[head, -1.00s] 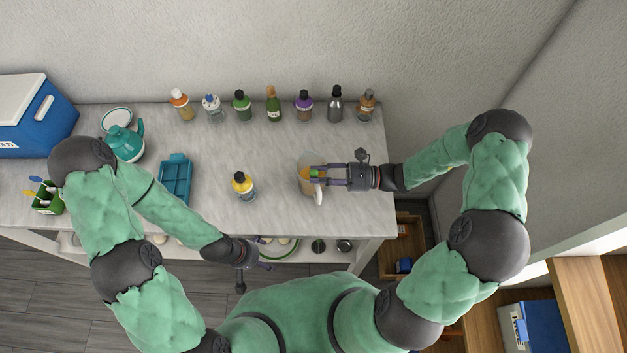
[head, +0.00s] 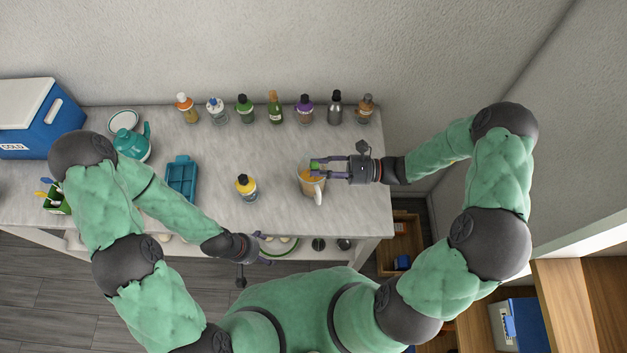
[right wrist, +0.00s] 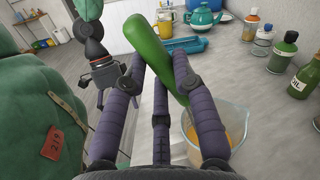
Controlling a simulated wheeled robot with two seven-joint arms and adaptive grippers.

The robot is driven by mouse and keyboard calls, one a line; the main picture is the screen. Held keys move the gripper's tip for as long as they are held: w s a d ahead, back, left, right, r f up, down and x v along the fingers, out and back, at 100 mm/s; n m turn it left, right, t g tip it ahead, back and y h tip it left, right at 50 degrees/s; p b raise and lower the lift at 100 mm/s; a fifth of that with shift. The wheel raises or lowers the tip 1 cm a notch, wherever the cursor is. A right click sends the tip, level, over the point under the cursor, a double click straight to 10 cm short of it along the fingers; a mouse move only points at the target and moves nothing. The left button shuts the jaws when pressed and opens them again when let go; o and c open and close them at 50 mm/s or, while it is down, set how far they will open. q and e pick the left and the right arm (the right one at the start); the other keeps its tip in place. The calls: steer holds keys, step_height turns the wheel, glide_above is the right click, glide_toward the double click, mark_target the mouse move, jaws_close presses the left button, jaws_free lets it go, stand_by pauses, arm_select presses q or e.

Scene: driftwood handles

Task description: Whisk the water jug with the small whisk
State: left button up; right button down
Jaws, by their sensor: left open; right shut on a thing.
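The water jug (head: 312,186) stands on the counter near its right end, a clear jug with orange-yellow liquid and a pale handle toward the front. In the right wrist view the jug (right wrist: 232,118) is at the lower right, below the fingers. My right gripper (head: 318,171) is over the jug and shut on the small whisk, whose green handle (right wrist: 148,55) lies tilted between the fingers. The whisk's lower end is hidden in these views. My left gripper (head: 262,249) is open and empty in front of the counter's front edge.
Several bottles line the wall. A teal kettle (head: 133,143), a blue cooler (head: 38,120) and a green utensil holder (head: 57,203) are at the left. Bare counter (head: 270,150) lies between.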

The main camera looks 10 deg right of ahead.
step_height(320, 180, up, 7)
steer(key=p, duration=0.5)
steer(key=shift+f, duration=0.15)
stand_by(0.5)
step_height(320, 180, up, 4)
steer(key=p, duration=0.3)
stand_by(0.4)
